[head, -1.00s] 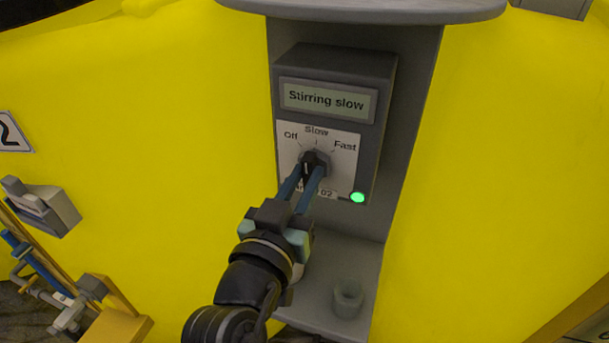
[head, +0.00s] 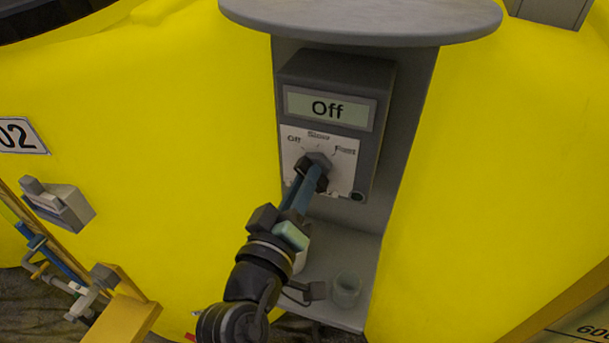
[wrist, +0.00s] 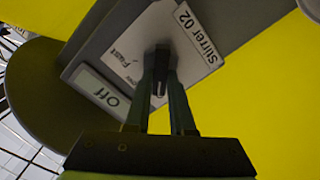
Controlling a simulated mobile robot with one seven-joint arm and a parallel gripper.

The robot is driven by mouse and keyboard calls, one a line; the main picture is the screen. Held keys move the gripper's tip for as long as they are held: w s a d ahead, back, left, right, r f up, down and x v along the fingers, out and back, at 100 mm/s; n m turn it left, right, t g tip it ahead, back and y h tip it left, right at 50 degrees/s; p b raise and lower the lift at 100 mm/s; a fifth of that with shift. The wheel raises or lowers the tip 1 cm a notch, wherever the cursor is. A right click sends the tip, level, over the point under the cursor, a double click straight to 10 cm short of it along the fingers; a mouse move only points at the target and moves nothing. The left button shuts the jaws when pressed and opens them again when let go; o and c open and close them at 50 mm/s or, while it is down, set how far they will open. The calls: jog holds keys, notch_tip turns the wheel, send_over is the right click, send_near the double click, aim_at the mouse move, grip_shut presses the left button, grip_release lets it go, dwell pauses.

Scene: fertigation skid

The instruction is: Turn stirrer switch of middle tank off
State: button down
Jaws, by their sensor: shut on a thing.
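The stirrer switch box (head: 381,98) is dark grey and mounted on a grey bracket on the yellow tank. Its display (head: 327,108) reads "Off", and the small lamp (head: 357,196) at its lower right is dark. The black rotary knob (head: 317,161) sits on a white dial plate marked Off, Slow and Fast. My gripper (head: 310,178) is shut on the knob, with its blue fingers on either side. In the wrist view the knob (wrist: 161,70) stands between the fingertips, and the plate (wrist: 197,34) reads "Stirrer 02".
A round grey shelf (head: 360,18) juts out above the box. At left are a number sign (head: 22,136) ending in 02, a grey fitting (head: 58,203) and pipework.

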dwell(0.5)
jog(key=c, duration=0.8)
grip_release()
jog(key=shift+o, duration=0.2)
jog(key=b+v, duration=0.1)
jog(key=v, duration=1.2)
